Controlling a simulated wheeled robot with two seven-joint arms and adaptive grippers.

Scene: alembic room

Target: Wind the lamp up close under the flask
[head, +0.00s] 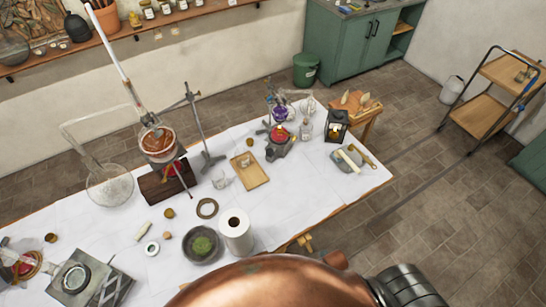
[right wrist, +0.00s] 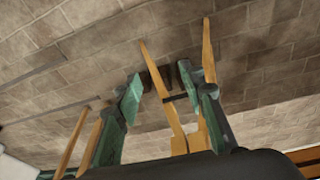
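A small glass flask with purple contents (head: 280,112) is held at a metal stand on the far part of the white-covered table. Just below it in the picture is a dark grey lamp-like device with a red top (head: 279,137). I cannot tell the exact gap between them. My right gripper (right wrist: 165,95) is open and empty in the right wrist view. Its two green fingers are wide apart, with stone floor and wooden pieces behind them. Neither gripper shows in the head view, and my left gripper is not seen at all.
A large apparatus with a copper-coloured vessel (head: 159,143) and a round glass receiver (head: 110,187) stands at the left. A paper roll (head: 236,233) stands at the front.

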